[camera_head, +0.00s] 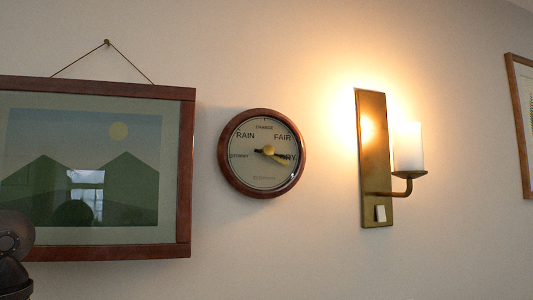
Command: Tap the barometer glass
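The barometer (262,174) hangs on the wall near the middle of the head view. It is round, with a reddish-brown wooden rim and a pale dial under glass. The dial reads RAIN, CHANGE, FAIR, DRY and STORMY. A dark hand and a yellowish hand both point right, toward DRY. Nothing covers the barometer. Neither gripper is in view. A dark rounded piece of my own arm shows at the lower left corner, well apart from the barometer.
A framed mountain picture (187,180) hangs by a cord to the left of the barometer. A lit brass wall lamp (374,160) with a white candle-like shade (408,147) juts out to the right. Another frame (517,125) is at the right edge. Bare wall surrounds the barometer.

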